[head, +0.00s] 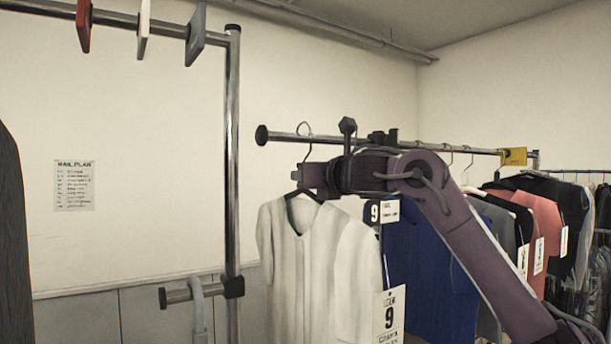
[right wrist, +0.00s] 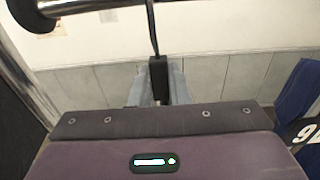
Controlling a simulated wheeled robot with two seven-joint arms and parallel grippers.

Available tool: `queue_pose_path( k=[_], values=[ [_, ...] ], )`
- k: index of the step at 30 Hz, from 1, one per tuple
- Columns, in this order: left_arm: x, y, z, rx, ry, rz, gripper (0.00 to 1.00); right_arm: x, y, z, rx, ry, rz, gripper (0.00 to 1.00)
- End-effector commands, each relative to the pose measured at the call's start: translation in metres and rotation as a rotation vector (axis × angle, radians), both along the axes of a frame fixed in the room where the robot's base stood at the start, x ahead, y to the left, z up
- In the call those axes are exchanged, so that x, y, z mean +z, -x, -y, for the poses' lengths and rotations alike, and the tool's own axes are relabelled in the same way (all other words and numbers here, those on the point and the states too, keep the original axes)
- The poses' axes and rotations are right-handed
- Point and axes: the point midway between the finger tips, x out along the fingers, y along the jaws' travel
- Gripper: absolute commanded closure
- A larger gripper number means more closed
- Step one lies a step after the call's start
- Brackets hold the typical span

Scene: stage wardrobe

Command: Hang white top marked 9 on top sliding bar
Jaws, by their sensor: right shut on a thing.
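The white top (head: 305,260) hangs on a dark hanger, with a white tag marked 9 (head: 389,315) at its lower right. My right gripper (head: 303,176) is shut on the hanger neck, which also shows between its fingers in the right wrist view (right wrist: 158,75). The hanger hook (head: 305,133) is level with the sliding bar (head: 285,136), near its round capped end. I cannot tell whether the hook rests on the bar or is in front of it. The top itself is hidden in the right wrist view. My left gripper is not in view.
A blue garment (head: 430,265) hangs just right of the top, with a 9 tag by its shoulder. Dark and coral (head: 546,225) garments hang farther right, near a yellow marker (head: 514,156). A chrome post (head: 232,150) and short lower bar (head: 175,297) stand left.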

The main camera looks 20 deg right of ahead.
Motion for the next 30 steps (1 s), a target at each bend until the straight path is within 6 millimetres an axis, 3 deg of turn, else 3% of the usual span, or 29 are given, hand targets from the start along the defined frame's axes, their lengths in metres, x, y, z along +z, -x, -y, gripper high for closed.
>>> queue_pose_path(
  k=[22,23,24,28,30],
  values=[
    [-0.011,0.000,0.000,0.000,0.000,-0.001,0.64,-0.015,0.000,0.000,0.000,-0.001,0.002,1.00],
    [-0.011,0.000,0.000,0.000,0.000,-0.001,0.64,-0.015,0.000,0.000,0.000,-0.001,0.002,0.83],
    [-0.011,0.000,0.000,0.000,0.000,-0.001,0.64,-0.015,0.000,0.000,0.000,-0.001,0.002,0.78],
    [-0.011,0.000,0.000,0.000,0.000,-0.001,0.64,-0.016,0.000,0.000,0.000,0.000,0.002,0.61],
    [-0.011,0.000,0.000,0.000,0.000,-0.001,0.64,-0.016,0.000,0.000,0.000,0.000,0.001,0.59]
  ],
)
